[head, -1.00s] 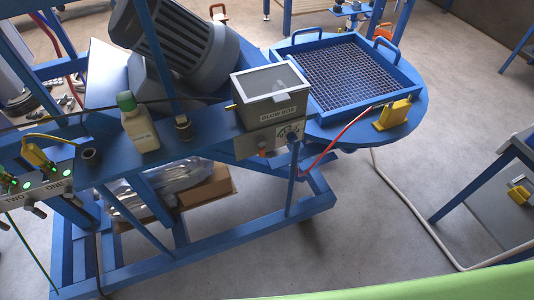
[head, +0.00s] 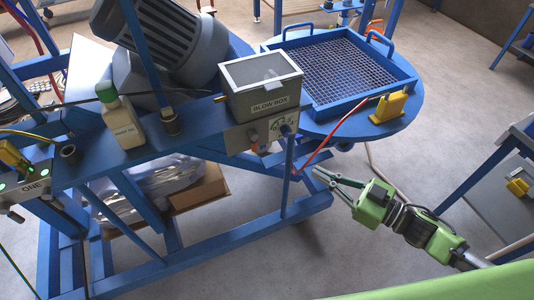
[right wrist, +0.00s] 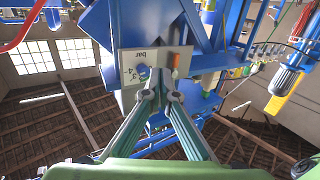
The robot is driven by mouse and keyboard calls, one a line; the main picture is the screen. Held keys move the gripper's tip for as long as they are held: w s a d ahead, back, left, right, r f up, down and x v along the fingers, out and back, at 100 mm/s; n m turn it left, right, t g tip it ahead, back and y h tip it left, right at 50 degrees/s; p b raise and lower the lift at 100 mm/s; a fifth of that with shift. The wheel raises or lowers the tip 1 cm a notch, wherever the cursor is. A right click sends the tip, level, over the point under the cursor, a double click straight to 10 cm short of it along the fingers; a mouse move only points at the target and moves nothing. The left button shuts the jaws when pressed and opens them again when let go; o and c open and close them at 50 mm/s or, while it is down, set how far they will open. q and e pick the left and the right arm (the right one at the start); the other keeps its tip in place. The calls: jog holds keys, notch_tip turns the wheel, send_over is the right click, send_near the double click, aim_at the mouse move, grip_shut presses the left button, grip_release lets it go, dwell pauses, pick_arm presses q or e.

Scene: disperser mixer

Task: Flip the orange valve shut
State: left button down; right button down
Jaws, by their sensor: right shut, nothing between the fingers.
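The orange valve (head: 254,148) is small and sits on the front of the grey panel under the blow box (head: 262,92). It also shows in the right wrist view (right wrist: 175,62), just above and right of the fingertips, apart from them. A blue knob (head: 285,130) is on the same panel, to the right of the valve in the head view. My right gripper (head: 321,178) is shut and empty, below and right of the panel, with its fingers pointing left. In the right wrist view its fingers (right wrist: 163,90) converge below the panel. My left gripper is out of view.
A blue post (head: 288,178) stands below the panel. A bottle (head: 123,120) stands on the beam at left. The floor at right is fairly clear.

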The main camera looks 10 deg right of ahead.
jog(key=s+a+r, duration=0.1)
jog(key=a+r+n+g+y, duration=0.1)
jog(key=shift+s+r+y, duration=0.3)
jog(key=shift+s+r, duration=0.1)
jog(key=shift+w+a, duration=0.1)
jog(key=shift+a, duration=0.05)
jog(key=p, duration=0.3)
send_near(254, 143)
jog(key=w+a+f, duration=0.2)
jog(key=w+a, duration=0.2)
jog(key=a, duration=0.1)
jog(key=shift+w+r, duration=0.2)
